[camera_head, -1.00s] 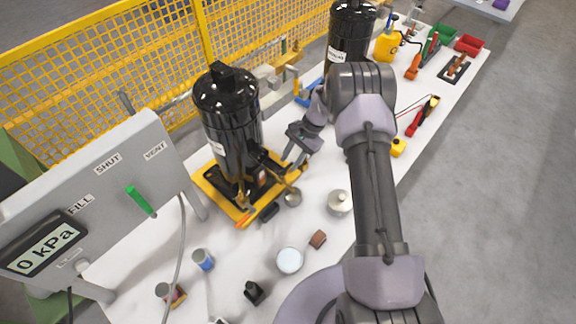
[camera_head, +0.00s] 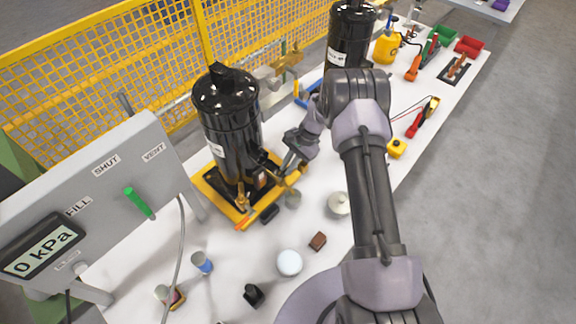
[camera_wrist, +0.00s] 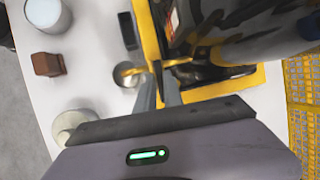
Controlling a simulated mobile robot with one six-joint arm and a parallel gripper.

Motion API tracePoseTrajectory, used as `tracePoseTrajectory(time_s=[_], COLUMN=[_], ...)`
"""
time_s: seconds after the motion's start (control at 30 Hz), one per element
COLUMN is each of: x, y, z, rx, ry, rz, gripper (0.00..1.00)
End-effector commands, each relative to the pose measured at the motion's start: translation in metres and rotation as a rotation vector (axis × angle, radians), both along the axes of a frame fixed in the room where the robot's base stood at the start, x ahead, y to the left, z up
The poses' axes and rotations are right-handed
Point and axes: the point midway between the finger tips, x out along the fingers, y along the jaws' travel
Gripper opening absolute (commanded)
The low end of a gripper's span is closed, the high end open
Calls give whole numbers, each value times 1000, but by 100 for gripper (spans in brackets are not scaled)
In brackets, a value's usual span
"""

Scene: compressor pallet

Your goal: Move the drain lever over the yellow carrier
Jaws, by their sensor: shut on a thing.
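The yellow carrier (camera_head: 215,202) is a flat tray under a black compressor (camera_head: 232,125). In the wrist view its yellow edge (camera_wrist: 222,90) runs past the fingers. A brass-yellow drain fitting with its lever (camera_wrist: 176,62) sits low at the compressor's front, over the carrier's right edge. Its spout (camera_wrist: 130,72) points outward above a small grey cup (camera_head: 292,199). My gripper (camera_head: 283,170) has its fingertips at this fitting, shut on the lever; in the wrist view the fingers (camera_wrist: 158,75) meet the lever from below. The exact grip is partly hidden.
A grey panel (camera_head: 100,195) with a green handle stands at the left. A silver lidded pot (camera_head: 338,204), a white jar (camera_head: 289,262) and a brown block (camera_head: 317,241) stand in front. A second black compressor (camera_head: 347,50) stands behind my arm. Yellow fencing (camera_head: 110,50) bounds the back.

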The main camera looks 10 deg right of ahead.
Motion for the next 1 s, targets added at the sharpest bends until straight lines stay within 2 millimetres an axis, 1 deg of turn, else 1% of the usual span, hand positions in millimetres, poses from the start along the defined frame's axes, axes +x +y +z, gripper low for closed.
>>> tracePoseTrajectory(time_s=[0.17, 0.7, 1.0], x=[-3, -17, -21], y=[-1, -3, -2], z=[0, -2, -1], rx=[0, 0, 0], ry=[0, -1, 0], rz=[-80, -489, -630], gripper=[0, 0, 0])
